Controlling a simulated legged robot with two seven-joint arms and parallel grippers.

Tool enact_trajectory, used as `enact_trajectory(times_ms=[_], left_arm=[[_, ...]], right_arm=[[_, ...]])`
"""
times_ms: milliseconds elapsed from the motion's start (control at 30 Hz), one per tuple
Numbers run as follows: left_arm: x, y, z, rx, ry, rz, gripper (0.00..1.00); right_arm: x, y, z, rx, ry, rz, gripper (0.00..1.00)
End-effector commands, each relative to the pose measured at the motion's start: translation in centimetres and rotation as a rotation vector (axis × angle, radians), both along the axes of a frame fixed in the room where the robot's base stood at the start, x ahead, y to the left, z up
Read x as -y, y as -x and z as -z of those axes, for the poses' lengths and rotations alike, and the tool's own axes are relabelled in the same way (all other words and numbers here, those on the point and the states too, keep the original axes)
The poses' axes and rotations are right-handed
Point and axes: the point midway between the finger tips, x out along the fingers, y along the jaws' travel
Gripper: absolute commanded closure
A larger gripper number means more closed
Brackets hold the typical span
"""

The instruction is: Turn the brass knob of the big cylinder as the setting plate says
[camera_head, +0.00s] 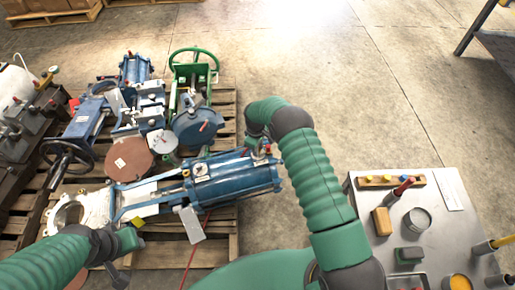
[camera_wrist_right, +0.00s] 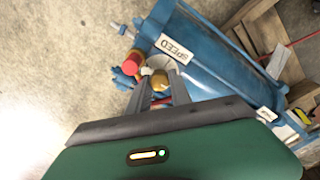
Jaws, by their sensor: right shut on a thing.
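The big blue cylinder (camera_head: 235,184) lies on a pallet, and its blue body (camera_wrist_right: 205,60) runs diagonally in the right wrist view. The brass knob (camera_wrist_right: 158,79) sits near its end, by a pale round dial (camera_wrist_right: 157,62). A white plate reading SPEED (camera_wrist_right: 179,48) is on the body beside it. My right gripper (camera_wrist_right: 160,88) is shut on the brass knob, one finger on each side. In the head view my right gripper (camera_head: 262,150) is at the cylinder's far side, partly hidden by my arm. My left gripper (camera_head: 132,238) is near the white flange end; its jaws are unclear.
A red cap (camera_wrist_right: 132,62) stands close to the knob, with blue fittings beside it. A second white label (camera_wrist_right: 266,114) is on the cylinder. Other valves, including a green handwheel one (camera_head: 193,65), crowd the pallet. A grey table (camera_head: 445,225) with tools stands right.

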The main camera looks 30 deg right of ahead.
Motion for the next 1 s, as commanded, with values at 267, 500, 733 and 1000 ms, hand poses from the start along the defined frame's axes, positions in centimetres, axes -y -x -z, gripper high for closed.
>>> enact_trajectory(times_ms=[267, 500, 733, 1000], left_arm=[[0.0, 0.0, 0.0, 0.000, 0.000, 0.000, 0.64], [0.0, 0.0, 0.0, 0.000, 0.000, 0.000, 0.64], [0.0, 0.0, -0.2, 0.000, 0.000, 0.000, 0.64], [0.0, 0.0, -2.7, 0.000, 0.000, 0.000, 0.64]], right_arm=[[0.1, -0.3, -0.1, 0.007, 0.002, -0.001, 0.71], [0.1, -0.1, -0.1, 0.004, 0.001, -0.001, 0.53], [0.0, -0.1, -0.4, 0.003, 0.001, -0.002, 0.53], [-0.3, 0.1, -6.6, 0.005, 0.000, -0.002, 0.53]])
